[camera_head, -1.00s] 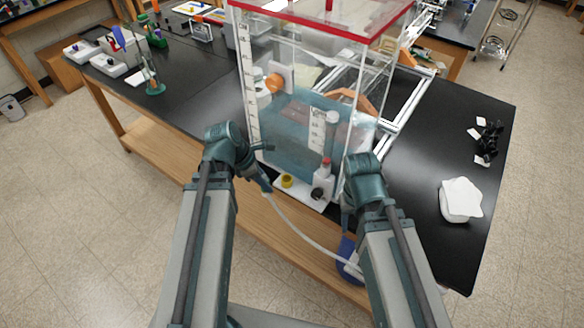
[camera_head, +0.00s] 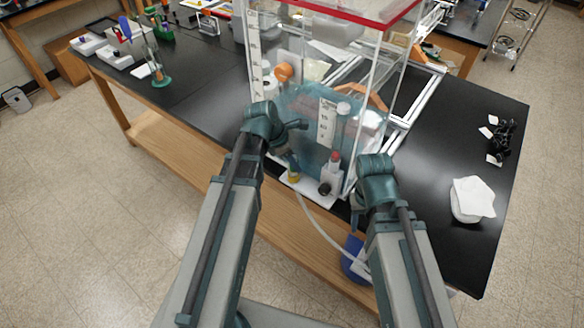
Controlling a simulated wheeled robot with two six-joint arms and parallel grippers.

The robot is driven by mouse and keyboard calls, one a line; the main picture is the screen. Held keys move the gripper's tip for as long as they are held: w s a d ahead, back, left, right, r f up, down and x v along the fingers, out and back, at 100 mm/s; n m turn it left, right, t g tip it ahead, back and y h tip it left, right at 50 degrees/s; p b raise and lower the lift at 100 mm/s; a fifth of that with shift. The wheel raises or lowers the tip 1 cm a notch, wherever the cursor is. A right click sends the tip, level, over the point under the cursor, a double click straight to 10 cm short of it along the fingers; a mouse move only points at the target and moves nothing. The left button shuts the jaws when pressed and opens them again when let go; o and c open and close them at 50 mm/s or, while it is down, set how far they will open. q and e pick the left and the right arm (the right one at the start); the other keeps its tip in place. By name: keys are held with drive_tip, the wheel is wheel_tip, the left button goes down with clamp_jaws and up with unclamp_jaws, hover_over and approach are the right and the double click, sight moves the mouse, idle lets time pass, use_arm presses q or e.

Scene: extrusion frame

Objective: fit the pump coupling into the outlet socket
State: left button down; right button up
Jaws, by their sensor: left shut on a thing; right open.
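My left gripper (camera_head: 291,168) is shut at the upper end of a pale hose (camera_head: 318,219), at the front of the clear tank. The coupling at the hose end is mostly hidden by the gripper. A yellow ring-shaped fitting (camera_head: 293,178) on the white ledge (camera_head: 310,189) is right at the fingertips. I cannot tell whether the coupling is inside it. A black round fitting (camera_head: 324,188) sits to its right. The hose hangs down to a blue pump (camera_head: 353,262) below the bench edge. My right gripper (camera_head: 357,219) is open, apart from the hose, and partly hidden by its wrist.
The clear tank (camera_head: 385,85) with a red rim and bluish water stands on the black bench (camera_head: 455,130). A red-topped bottle (camera_head: 332,169) stands beside the black fitting. A white cloth-like item (camera_head: 473,198) lies at the right. The bench's right part is mostly clear.

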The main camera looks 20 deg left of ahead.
use_arm(q)
drive_tip(key=shift+f+b, duration=0.35)
drive_tip(key=shift+f, duration=0.5)
drive_tip(key=shift+a, duration=0.2)
drive_tip(key=shift+d+r, duration=0.1)
drive_tip(key=shift+d, duration=0.1)
drive_tip(key=shift+a+f, duration=0.1)
drive_tip(key=shift+f, duration=0.1)
drive_tip(key=c, duration=0.6)
unclamp_jaws()
use_arm(e)
drive_tip(key=shift+a+f, duration=0.5)
drive_tip(key=shift+f, duration=0.4)
use_arm(q)
drive_tip(key=shift+r, duration=0.15)
use_arm(e)
drive_tip(key=shift+r, duration=0.1)
